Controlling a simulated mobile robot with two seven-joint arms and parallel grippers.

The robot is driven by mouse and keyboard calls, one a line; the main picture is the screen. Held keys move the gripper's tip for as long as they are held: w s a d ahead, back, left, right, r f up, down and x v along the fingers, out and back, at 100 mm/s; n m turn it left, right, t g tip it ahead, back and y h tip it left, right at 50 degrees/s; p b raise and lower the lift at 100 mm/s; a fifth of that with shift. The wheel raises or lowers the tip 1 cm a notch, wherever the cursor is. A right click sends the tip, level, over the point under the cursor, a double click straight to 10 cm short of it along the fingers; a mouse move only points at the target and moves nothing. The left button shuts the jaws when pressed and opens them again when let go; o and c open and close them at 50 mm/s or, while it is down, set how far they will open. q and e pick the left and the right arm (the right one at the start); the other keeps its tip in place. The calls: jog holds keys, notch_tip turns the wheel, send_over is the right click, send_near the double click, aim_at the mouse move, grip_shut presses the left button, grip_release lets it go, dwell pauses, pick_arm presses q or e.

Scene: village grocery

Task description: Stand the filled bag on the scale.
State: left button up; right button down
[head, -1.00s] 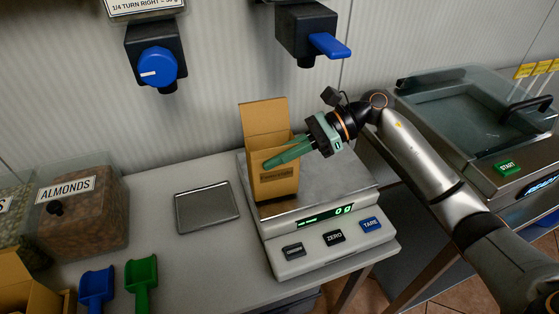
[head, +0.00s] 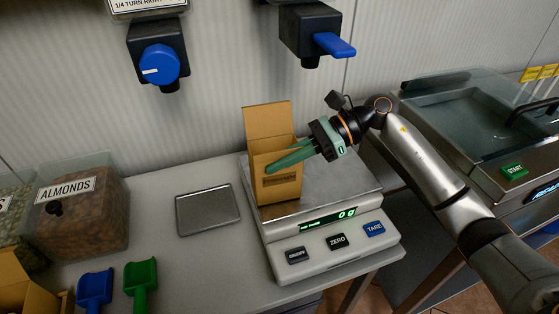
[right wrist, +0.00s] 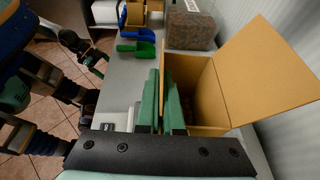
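The bag (head: 277,188) is a tan, box-shaped paper bag with a tall back flap and a dark label. It stands upright over the left part of the scale pan (head: 335,184), but whether its base bears on the pan is hard to tell. The scale display (head: 333,215) reads 0 g. My right gripper (head: 283,163) has its green fingers on either side of one bag wall, shut on it; they also show in the right wrist view (right wrist: 162,100). The bag's contents are not clear. My left gripper is out of the head view; a dark hand-like part (right wrist: 85,52) shows small in the right wrist view.
A flat grey plate (head: 208,210) lies left of the scale. An almonds bin (head: 85,215), a blue scoop (head: 95,288) and a green scoop (head: 141,283) are further left. Dispenser knobs hang above (head: 160,64). A machine with a START button (head: 514,170) stands at right.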

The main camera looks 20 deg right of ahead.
jog(key=shift+f, duration=0.1)
dwell(0.3)
jog(key=c, duration=1)
grip_release()
